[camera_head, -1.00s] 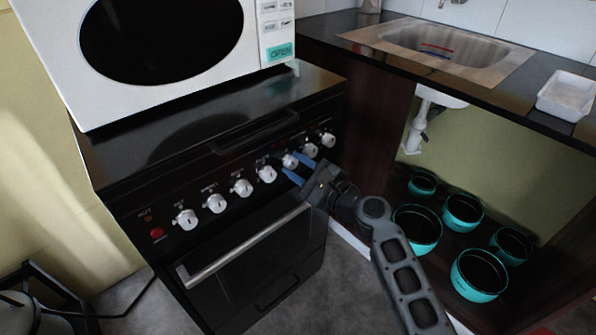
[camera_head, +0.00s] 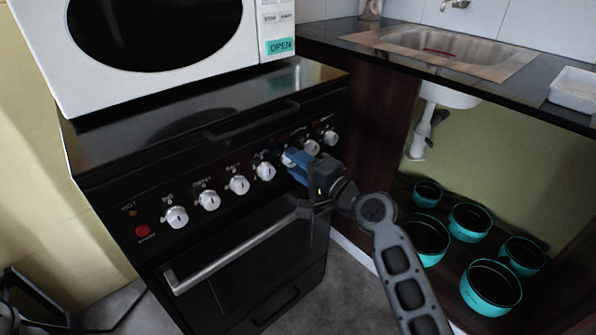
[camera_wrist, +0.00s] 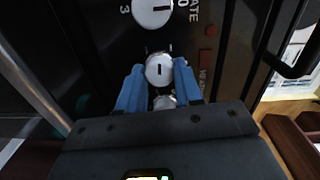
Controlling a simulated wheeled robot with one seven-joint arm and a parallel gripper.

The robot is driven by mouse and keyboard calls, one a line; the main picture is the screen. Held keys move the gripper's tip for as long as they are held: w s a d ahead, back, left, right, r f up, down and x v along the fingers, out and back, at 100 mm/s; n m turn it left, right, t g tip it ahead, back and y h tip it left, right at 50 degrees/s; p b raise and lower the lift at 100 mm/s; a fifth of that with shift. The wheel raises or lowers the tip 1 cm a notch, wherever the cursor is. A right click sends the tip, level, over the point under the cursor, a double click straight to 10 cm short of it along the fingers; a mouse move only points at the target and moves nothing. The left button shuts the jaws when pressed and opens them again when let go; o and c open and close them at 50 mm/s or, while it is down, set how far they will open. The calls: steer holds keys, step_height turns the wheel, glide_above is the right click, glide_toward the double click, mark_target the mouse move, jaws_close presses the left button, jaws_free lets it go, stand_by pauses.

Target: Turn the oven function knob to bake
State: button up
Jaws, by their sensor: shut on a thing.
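The black oven has a front panel (camera_head: 150,200) with a row of white knobs. My gripper (camera_head: 292,158) has blue fingers and is shut on one white knob (camera_wrist: 159,70), toward the right end of the row. In the wrist view the two fingers (camera_wrist: 158,88) lie on either side of this knob, which carries a dark pointer line standing about upright in that picture. In the head view the fingers mostly cover the knob. Its label cannot be read, so I cannot tell which setting it points to.
A white microwave (camera_head: 170,45) stands on the oven top. The oven door handle (camera_head: 235,248) runs below the knobs, close to my gripper. At right are a sink (camera_head: 440,45) and several teal pots (camera_head: 492,288) under the counter. Another knob (camera_wrist: 152,10) sits just beyond the gripped one.

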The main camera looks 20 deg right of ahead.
steer(key=n+b, duration=0.2)
steer(key=n, duration=0.1)
steer(key=shift+f, duration=0.25)
steer(key=shift+n+b, duration=1.4)
steer(key=shift+n, duration=0.5)
steer(key=shift+a+r, duration=0.1)
steer(key=o, duration=1)
steer(key=shift+o, duration=0.2)
steer(key=shift+r, duration=0.1)
steer(key=shift+s, duration=0.15)
steer(key=v, duration=0.7)
steer(key=shift+s+p, duration=0.25)
steer(key=shift+p, duration=0.05)
